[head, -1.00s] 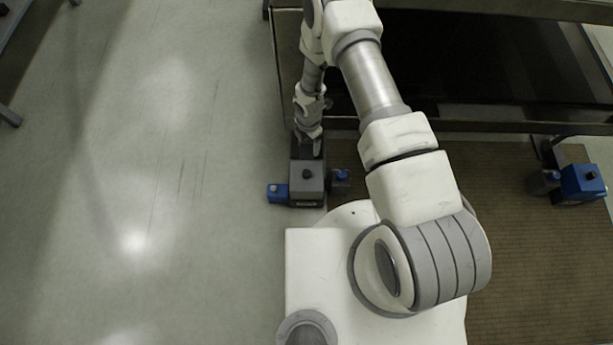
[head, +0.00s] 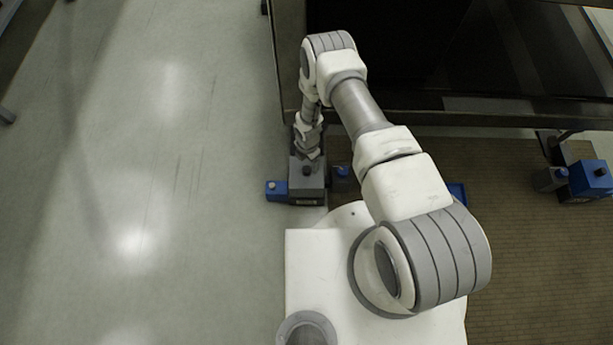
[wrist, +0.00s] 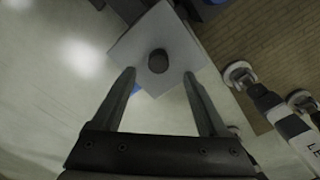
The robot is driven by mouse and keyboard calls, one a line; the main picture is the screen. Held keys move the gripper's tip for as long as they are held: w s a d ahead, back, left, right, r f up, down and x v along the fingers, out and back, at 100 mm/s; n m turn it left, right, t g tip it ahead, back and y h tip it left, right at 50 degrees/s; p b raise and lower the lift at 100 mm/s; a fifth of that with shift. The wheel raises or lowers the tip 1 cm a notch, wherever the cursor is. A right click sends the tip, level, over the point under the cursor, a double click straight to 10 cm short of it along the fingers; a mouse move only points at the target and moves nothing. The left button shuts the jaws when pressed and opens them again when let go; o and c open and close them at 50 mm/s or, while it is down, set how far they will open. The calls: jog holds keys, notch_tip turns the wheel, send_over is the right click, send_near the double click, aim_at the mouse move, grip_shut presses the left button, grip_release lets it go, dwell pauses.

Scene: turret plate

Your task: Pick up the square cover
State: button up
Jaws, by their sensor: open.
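The square cover (wrist: 177,37) is a light grey plate with a dark round knob (wrist: 158,61) in its middle, seen in the wrist view just beyond my fingertips. In the head view the cover (head: 314,180) tops a dark grey block low beside my base, with its dark knob showing. My gripper (wrist: 160,80) is open, its two dark fingers apart with nothing between them. The knob lies in the picture ahead of the gap between the fingertips. In the head view my gripper (head: 309,156) is small, at the upper edge of the cover, and its fingers are hard to make out.
A blue box (head: 277,191) sits left of the block and another dark blue part (head: 342,176) right of it. A dark table frame (head: 450,115) stands behind. A second blue device (head: 590,179) is at the far right. Open floor (head: 120,180) lies to the left.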

aim_at(307, 169)
notch_tip(307, 169, down, 5)
jog(key=shift+a+r+b, duration=0.1)
jog(key=shift+b, duration=0.9)
grip_shut()
dwell(0.6)
